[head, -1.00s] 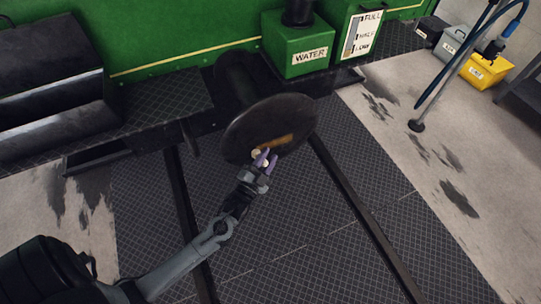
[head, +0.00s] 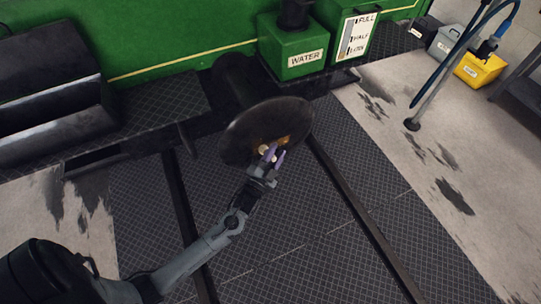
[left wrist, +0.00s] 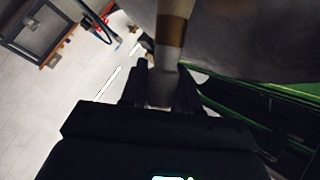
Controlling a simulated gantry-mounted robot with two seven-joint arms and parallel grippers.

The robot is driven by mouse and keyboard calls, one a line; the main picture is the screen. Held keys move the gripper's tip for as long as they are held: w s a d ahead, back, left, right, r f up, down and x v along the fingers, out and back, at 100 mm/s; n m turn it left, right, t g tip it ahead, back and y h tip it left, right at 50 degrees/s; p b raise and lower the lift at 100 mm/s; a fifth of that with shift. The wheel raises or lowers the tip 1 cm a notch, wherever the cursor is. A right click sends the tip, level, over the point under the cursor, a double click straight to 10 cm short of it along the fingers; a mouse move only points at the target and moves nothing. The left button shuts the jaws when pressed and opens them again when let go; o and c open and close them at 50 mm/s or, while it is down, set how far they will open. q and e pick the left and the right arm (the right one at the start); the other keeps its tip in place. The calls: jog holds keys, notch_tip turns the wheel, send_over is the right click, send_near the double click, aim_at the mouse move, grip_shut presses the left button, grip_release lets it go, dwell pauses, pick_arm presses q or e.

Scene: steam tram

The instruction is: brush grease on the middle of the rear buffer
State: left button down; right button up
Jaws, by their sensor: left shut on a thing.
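The rear buffer (head: 245,128) is a dark round disc on a thick stem, in the middle of the head view. An amber-brown patch (head: 284,140) shows on the lower right part of its face. In the left wrist view the brush handle (left wrist: 173,32), pale with a brown band, runs up from between the fingers (left wrist: 160,90). Whether the bristles touch the disc is hidden. My right gripper is not in view.
A green water box (head: 292,52) and a level gauge (head: 354,38) stand behind the buffer. Dark rails (head: 360,220) run along the patterned floor below. A yellow bin (head: 479,70) and a stand with a blue hose (head: 445,75) are at the right.

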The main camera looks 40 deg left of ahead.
pick_arm(q)
jog(key=shift+w+d+r+b, duration=0.75)
jog(key=shift+w+d, duration=1.75)
jog(key=shift+w, duration=2.65)
jog(key=shift+s+a+r+p, duration=0.1)
jog(key=shift+s+a+p, duration=0.75)
jog(key=shift+s+p, duration=0.75)
jog(key=shift+s+a+r+p, duration=0.1)
jog(key=shift+s+a+p, duration=1)
jog(key=shift+s, duration=0.8)
jog(key=shift+s+a+p, duration=0.65)
jog(key=shift+s+p, duration=0.9)
jog(key=shift+s, duration=0.2)
